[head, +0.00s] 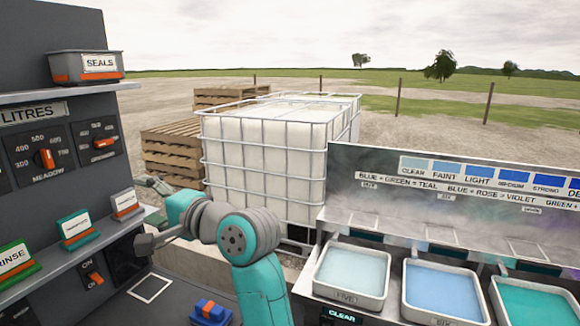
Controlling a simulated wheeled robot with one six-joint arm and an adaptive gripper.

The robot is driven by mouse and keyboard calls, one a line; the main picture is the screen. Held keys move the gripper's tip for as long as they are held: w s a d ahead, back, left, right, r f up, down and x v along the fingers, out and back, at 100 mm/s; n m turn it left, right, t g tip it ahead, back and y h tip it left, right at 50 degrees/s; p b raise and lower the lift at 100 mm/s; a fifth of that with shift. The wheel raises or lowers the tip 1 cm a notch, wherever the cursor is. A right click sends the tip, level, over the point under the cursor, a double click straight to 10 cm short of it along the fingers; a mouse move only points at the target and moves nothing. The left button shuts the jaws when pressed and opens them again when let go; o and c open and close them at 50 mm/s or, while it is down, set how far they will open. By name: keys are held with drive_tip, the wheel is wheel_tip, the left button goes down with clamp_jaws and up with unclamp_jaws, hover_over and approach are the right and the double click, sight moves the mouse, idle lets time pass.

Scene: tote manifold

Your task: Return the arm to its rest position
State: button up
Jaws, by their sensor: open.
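My teal and grey arm (236,236) rises from the bottom of the head view and bends left at a large round joint. My gripper (147,214) is at its left end, in front of the control panel's right edge. Its grey fingers look spread apart, one high and one low, with nothing seen between them. The lower finger appears close to the panel's lower right part; I cannot tell whether it touches. The arm's base is out of view.
A blue-and-red block (210,312) lies low. A caged white tank (265,160) stands behind; filled trays (352,277) stand right.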

drive_tip(key=s+d+f+m+t+h, duration=0.1)
drive_tip(key=d+f+t+h, duration=0.1)
drive_tip(key=d+f, duration=0.6)
drive_tip(key=s+d+f+t+h, duration=0.15)
drive_tip(key=d+f, duration=0.35)
drive_tip(key=f, duration=0.8)
drive_tip(key=s+d+f+m+t+h, duration=0.1)
drive_tip(key=d+f+t+h, duration=0.15)
drive_tip(key=d+f, duration=0.55)
drive_tip(key=s+d+f+n+h, duration=0.1)
drive_tip(key=s+d+f+h, duration=0.4)
drive_tip(key=s+d+f, duration=0.7)
drive_tip(key=s+d+f+n+h, duration=0.1)
drive_tip(key=s+d, duration=0.2)
drive_tip(key=s, duration=0.4)
drive_tip(key=s+d+f+n+t+h, duration=0.1)
drive_tip(key=s+d, duration=0.2)
drive_tip(key=s, duration=0.5)
drive_tip(key=s+d+f+n+h, duration=0.1)
drive_tip(key=s+d+h, duration=0.15)
drive_tip(key=s, duration=0.45)
drive_tip(key=s+d+r+n, duration=0.2)
drive_tip(key=s+r, duration=0.3)
drive_tip(key=s, duration=0.5)
drive_tip(key=shift+s+d+r+n, duration=0.15)
drive_tip(key=shift+s+d+n, duration=0.2)
drive_tip(key=shift+n, duration=0.15)
